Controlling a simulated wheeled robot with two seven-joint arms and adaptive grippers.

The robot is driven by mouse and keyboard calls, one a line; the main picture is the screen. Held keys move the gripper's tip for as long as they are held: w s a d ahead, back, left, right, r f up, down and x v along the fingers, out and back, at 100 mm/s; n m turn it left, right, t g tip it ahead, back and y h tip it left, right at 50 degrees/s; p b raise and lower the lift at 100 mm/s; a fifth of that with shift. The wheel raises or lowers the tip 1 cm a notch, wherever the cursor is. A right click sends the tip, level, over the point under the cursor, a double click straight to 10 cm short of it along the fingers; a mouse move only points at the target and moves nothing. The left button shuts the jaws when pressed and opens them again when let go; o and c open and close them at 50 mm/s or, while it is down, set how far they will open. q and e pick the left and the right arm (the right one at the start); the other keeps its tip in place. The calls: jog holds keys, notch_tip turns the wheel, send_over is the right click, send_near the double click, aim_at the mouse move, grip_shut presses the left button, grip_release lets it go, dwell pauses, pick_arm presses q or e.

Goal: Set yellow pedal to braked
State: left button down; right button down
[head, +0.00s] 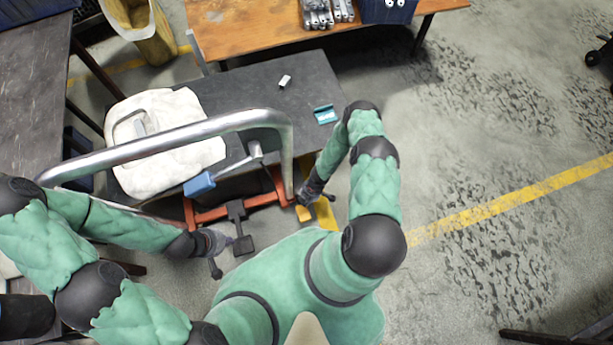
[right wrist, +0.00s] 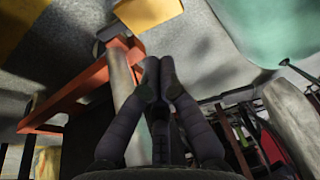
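The yellow pedal (head: 303,213) shows at the right end of the cart's orange bar (head: 222,212), close to my right gripper (head: 322,199). In the right wrist view, the yellow pedal (right wrist: 147,11) is at the top, beyond the fingertips. My right gripper (right wrist: 159,72) has its fingertips together with nothing visible between them. I cannot tell whether it touches the pedal. The pedal's exact tilt is unclear.
The cart's dark deck (head: 285,75) carries a white sack (head: 165,160), a teal item (head: 325,114) and a small white piece (head: 285,81). A curved metal handle (head: 200,130) arches above. A wooden table (head: 250,35) stands behind.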

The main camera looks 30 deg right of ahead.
aim_at(301, 215)
jog(key=b+x, duration=0.1)
jog(key=x, duration=0.2)
jog(key=b+x, duration=0.1)
jog(key=x, duration=0.2)
jog(key=d+b+x, duration=0.1)
jog(key=b+x, duration=0.1)
jog(key=x, duration=0.1)
jog(key=shift+s+a+f, duration=0.15)
jog(key=shift+s+f, duration=0.25)
